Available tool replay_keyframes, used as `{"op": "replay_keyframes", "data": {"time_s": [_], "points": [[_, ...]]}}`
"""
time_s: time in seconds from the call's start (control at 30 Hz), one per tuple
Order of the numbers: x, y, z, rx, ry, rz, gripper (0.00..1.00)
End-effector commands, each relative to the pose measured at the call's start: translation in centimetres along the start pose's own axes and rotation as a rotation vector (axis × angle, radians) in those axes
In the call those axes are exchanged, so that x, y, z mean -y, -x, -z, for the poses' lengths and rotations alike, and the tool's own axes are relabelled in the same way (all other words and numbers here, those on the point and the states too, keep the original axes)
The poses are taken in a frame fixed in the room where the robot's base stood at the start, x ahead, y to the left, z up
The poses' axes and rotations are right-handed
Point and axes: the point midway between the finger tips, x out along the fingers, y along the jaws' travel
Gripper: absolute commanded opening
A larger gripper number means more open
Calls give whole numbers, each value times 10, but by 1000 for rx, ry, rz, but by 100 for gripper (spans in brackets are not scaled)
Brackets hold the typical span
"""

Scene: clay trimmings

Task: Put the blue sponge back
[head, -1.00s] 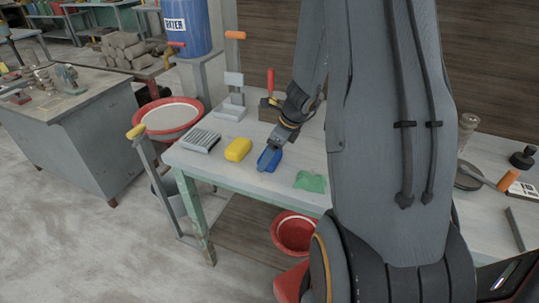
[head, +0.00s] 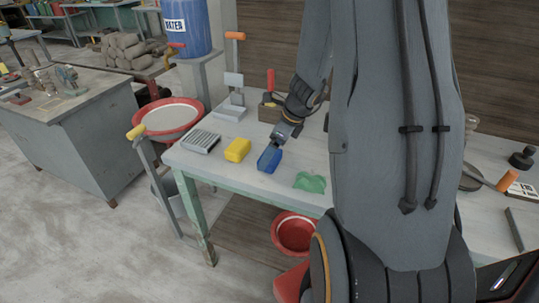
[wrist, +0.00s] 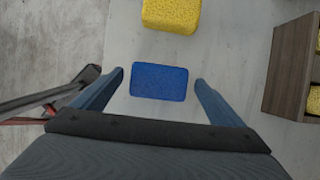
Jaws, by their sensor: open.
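The blue sponge (head: 268,161) lies on the pale bench top, between the yellow sponge and the green cloth. In the wrist view the blue sponge (wrist: 159,82) sits between the two fingertips, with a gap on each side. My gripper (wrist: 160,82) is open, its fingers on either side of the sponge and not visibly touching it. In the head view my gripper (head: 274,152) is at the sponge and hides part of it. A wooden box (wrist: 290,72) at the right of the wrist view holds yellow pieces; it is partly hidden behind my arm in the head view.
A yellow sponge (head: 237,150) lies left of the blue one, with a grey ridged block (head: 201,141) beyond it. A green cloth (head: 309,182) lies to the right. A grey stand (head: 231,108) is at the back. A red bucket (head: 295,233) stands below the bench edge.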

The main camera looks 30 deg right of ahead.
Motion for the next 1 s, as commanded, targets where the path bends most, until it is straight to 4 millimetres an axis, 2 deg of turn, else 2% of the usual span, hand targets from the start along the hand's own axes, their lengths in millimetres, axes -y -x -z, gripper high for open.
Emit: {"op": "replay_keyframes", "data": {"time_s": [0.1, 0.33, 0.5, 0.67, 0.77, 0.87, 1.0], "points": [[1, 28, -1, 2, 1, 4, 92], [0, 71, 0, 0, 1, 4, 92], [0, 90, 0, 1, 1, 1, 92], [-9, 96, -3, -13, 71, -7, 92], [-34, 94, -11, -49, 298, -29, 92], [-75, 91, -18, -103, 690, -71, 92], [-134, 90, -24, -168, 1344, -150, 92]]}}
